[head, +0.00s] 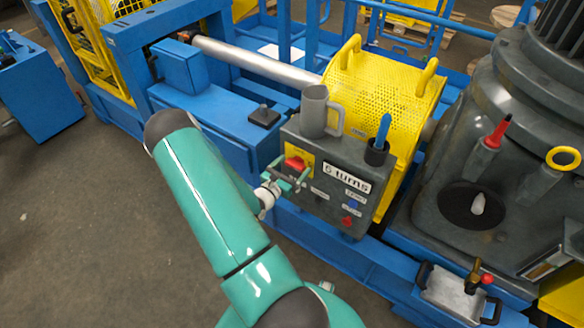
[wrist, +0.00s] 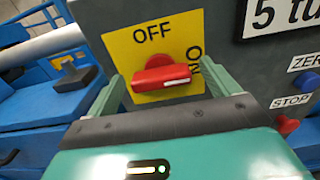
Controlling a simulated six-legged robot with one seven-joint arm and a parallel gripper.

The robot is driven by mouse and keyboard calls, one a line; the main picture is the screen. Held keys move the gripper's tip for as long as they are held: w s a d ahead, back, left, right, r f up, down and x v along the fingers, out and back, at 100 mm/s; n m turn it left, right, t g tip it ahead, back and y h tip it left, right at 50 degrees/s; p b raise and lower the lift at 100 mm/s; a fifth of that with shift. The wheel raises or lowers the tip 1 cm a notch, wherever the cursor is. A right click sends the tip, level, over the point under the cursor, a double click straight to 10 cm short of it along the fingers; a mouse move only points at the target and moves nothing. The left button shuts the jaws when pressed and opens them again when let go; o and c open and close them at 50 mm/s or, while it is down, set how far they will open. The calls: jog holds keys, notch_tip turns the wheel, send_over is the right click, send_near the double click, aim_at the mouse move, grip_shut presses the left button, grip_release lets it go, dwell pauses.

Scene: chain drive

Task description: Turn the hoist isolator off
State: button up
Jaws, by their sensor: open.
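The hoist isolator is a red rotary handle (wrist: 160,73) on a yellow plate (wrist: 120,48) marked OFF at the top and ON at the right. It sits on the left of the grey control box front, and it also shows in the head view (head: 295,163). The handle's bar lies roughly level in the wrist view, with a white mark at its right end pointing toward ON. My gripper (wrist: 165,85) is open, with one green finger on each side of the handle. I cannot tell whether the fingers touch it.
The control box (head: 325,203) bears a "5 turns" label, a blue button and a red STOP button (head: 347,221). A grey mug (head: 314,112) and a dark cup (head: 376,152) with a blue-handled tool stand on top. A yellow mesh guard (head: 385,85) is behind. Open floor lies at left.

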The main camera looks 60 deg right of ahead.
jog(key=shift+c, duration=0.2)
jog(key=c, duration=0.9)
jog(key=shift+c, duration=0.2)
jog(key=shift+n, duration=0.4)
jog(key=n, duration=0.3)
jog(key=shift+w+n, duration=0.1)
jog(key=shift+n, duration=0.3)
jog(key=n, duration=0.4)
jog(key=shift+f+n, duration=0.1)
jog(key=shift+n, duration=0.2)
jog(key=n, duration=0.4)
jog(key=shift+w+f, duration=0.1)
jog(key=shift+w, duration=0.05)
jog(key=n, duration=0.4)
jog(key=shift+n, duration=0.3)
jog(key=shift+f, duration=0.1)
